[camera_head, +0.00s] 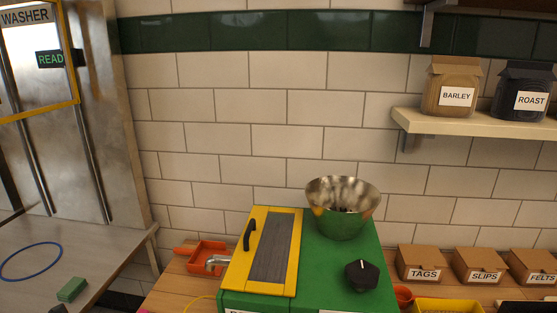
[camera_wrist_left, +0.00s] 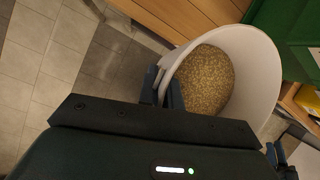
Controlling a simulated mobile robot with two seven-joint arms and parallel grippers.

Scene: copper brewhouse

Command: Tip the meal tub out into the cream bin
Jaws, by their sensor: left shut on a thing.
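The meal tub (camera_wrist_left: 258,46), a white round tub with tan grainy meal (camera_wrist_left: 205,80) inside, shows in the left wrist view. My left gripper (camera_wrist_left: 163,86) is shut on its near left rim, one dark finger outside the wall and one inside. The tub leans in this picture, and its lower part is hidden. A dark blue and black part at the lower right of this view looks like my right gripper (camera_wrist_left: 279,162); its jaws cannot be made out. Neither gripper shows in the head view. I cannot make out a separate cream bin in either view.
A green machine (camera_head: 330,275) with a yellow-framed panel, metal bowl (camera_head: 343,205) and black knob (camera_head: 362,275) stands on the wooden counter. An orange tray (camera_head: 207,253) is left of it, labelled boxes (camera_head: 424,262) right. A steel washer (camera_head: 75,130) stands left. Tiled floor (camera_wrist_left: 60,70) shows below.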

